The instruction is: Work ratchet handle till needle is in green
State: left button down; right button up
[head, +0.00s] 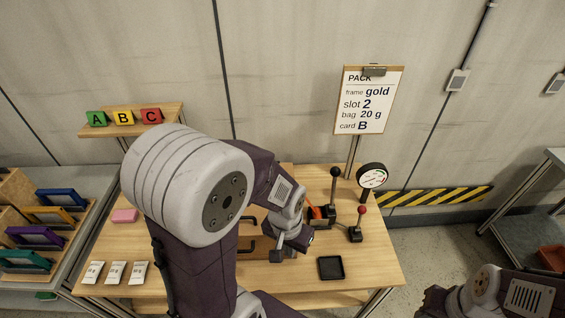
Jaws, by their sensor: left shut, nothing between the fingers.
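A round gauge (372,177) with a white face and black rim stands at the table's back right. Its face has small coloured marks, but the needle's position is too small to tell. I cannot tell which is the ratchet handle. My left gripper (281,254) is shut and empty, left of and nearer than the levers, apart from both. My right gripper is outside the view.
A black tray (331,268) lies right of my left gripper. White packets (115,272) and a pink block (125,216) lie at left. A clipboard sign (368,99) stands behind. My left arm hides much of the table's middle. The front right tabletop is clear.

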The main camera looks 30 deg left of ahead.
aim_at(334, 171)
jog(key=u, duration=0.55)
jog(key=i+l+u, duration=0.1)
jog(key=u, duration=0.65)
jog(key=i+l+u, duration=0.1)
jog(key=u, duration=0.3)
jog(key=l+u, duration=0.2)
jog(key=u, duration=0.15)
